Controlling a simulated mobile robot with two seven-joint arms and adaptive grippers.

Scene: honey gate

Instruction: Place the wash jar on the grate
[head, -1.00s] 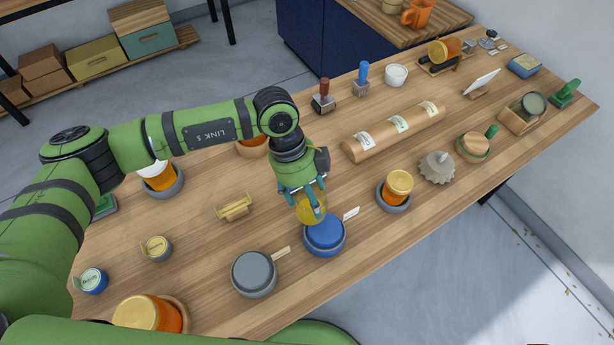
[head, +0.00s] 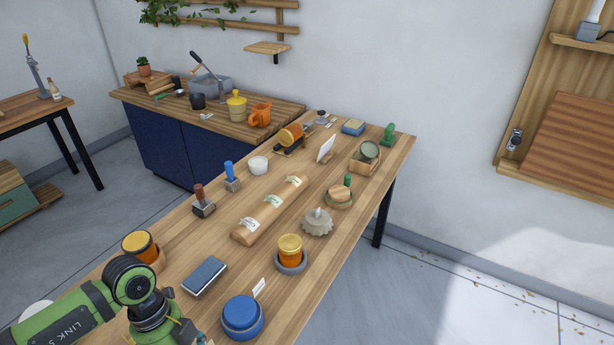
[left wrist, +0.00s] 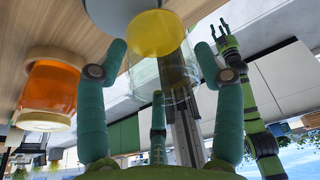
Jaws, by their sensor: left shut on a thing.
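My left gripper (left wrist: 162,58) is shut around a clear jar with a yellow round end (left wrist: 156,33), seen in the left wrist view; I take it as the wash jar. In the head view the left arm comes in at the bottom left, and its fingers and the jar are mostly cut off by the bottom edge. My right gripper (left wrist: 222,36) shows in the left wrist view, with its fingers spread and nothing visible between them. I cannot make out a grate for sure. A grey basin (head: 210,87) with a lever stands on the back counter.
The back counter also carries an orange jug (head: 260,115) and a yellow pot (head: 237,106).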

